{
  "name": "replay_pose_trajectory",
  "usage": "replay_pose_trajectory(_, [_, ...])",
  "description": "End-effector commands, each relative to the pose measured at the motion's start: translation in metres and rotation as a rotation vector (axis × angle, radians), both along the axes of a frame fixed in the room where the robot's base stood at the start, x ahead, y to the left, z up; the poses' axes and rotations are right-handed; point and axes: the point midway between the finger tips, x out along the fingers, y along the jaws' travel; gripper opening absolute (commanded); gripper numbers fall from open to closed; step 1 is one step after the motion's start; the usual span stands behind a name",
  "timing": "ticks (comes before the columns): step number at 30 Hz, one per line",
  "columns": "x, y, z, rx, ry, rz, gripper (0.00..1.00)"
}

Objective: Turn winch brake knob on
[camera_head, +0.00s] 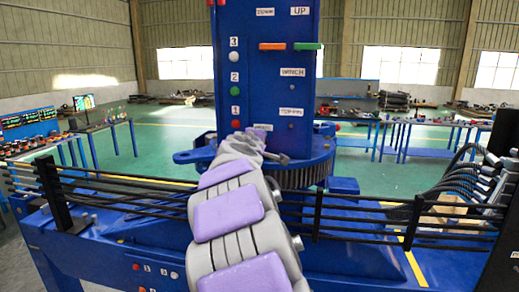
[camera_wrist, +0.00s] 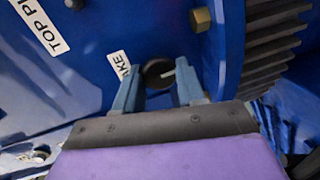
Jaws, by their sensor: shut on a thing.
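The brake knob (camera_wrist: 158,74) is a round black knob with a pale line mark, on the blue panel just right of a label ending in "KE" in the wrist view. My gripper (camera_wrist: 155,82) has its two blue-grey fingers on either side of the knob, shut on it. In the head view my grey and purple arm reaches forward to the base of the blue crane column (camera_head: 262,75). There my gripper (camera_head: 256,140) is small, and the knob is hidden behind the arm. A partly covered label (camera_head: 262,127) shows just above it.
A large toothed gear ring (camera_wrist: 270,45) stands close to the right of my gripper; it also shows in the head view (camera_head: 305,172). Black railings (camera_head: 380,205) run on both sides of my arm. Orange and green levers (camera_head: 272,46) sit higher on the column.

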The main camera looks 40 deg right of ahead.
Motion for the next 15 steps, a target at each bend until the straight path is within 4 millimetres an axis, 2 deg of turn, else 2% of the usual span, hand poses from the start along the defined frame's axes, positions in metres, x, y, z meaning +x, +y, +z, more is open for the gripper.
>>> replay_pose_trajectory(1, [-0.0014, -0.0029, -0.0096, 0.021, -0.002, -0.009, 0.09])
replay_pose_trajectory(15, [-0.0002, -0.0039, -0.0111, 0.060, -0.040, -0.011, 0.09])
